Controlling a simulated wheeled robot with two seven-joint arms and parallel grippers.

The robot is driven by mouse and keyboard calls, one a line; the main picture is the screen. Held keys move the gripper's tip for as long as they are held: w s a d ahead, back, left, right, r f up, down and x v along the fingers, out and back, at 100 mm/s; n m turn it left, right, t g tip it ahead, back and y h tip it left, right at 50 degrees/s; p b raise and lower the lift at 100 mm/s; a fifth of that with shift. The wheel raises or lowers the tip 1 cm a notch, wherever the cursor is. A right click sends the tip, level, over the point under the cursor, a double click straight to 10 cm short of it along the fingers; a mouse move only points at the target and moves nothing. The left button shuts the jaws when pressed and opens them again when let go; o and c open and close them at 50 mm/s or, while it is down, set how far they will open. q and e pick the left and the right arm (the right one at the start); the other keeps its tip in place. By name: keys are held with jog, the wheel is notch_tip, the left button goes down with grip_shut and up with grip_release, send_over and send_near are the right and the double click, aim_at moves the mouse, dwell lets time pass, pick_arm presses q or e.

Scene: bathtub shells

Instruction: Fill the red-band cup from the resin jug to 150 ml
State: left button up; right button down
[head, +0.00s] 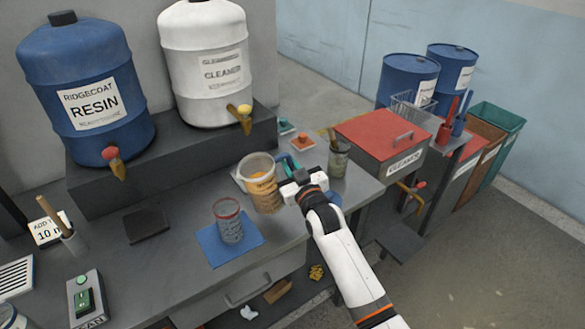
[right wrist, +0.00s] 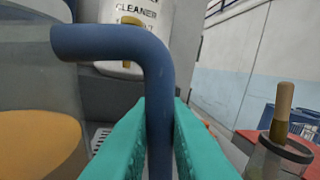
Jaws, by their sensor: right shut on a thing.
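The red-band cup (head: 230,228), clear with a red rim band, stands upright on a blue mat (head: 206,246) on the bench. Its fill level is too small to read. The jug (head: 257,168) is a clear container with amber resin, behind and right of the cup, and looks about upright. Whether it touches the bench is unclear. My right gripper (head: 291,166) is at the jug's right side. In the right wrist view its teal fingers (right wrist: 160,135) are shut on the jug's blue handle (right wrist: 115,42). My left gripper is not in view.
A blue resin drum (head: 75,60) and a white cleaner drum (head: 205,50) stand on a raised shelf behind. A jar with a wooden stick (head: 339,160) stands at the bench's right end. A red cleaner box (head: 380,138) is beyond.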

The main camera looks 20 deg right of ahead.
aim_at(274, 159)
jog(key=shift+a+r+n+t, duration=0.15)
jog(key=shift+r+n, duration=0.4)
jog(key=shift+n, duration=0.05)
jog(key=shift+a+r+n+t, duration=0.15)
jog(key=shift+r+n, duration=0.4)
jog(key=shift+n, duration=0.05)
jog(key=a+r+n, duration=0.1)
jog(key=n, duration=0.1)
jog(key=s+a+r+n+y+b, duration=0.1)
jog(key=a+n, duration=0.1)
jog(key=shift+s+a+t, duration=0.1)
jog(key=shift+s+t, duration=0.05)
jog(key=shift+t, duration=0.15)
jog(key=shift+a+r+n, duration=0.15)
jog(key=shift+a+n, duration=0.1)
jog(key=shift+n, duration=0.15)
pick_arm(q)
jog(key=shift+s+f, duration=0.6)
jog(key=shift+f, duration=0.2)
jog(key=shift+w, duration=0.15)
pick_arm(e)
jog(key=shift+d, duration=0.1)
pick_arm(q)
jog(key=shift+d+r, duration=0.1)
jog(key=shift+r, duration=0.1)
pick_arm(e)
jog(key=shift+s+r, duration=0.1)
jog(key=shift+r, duration=0.05)
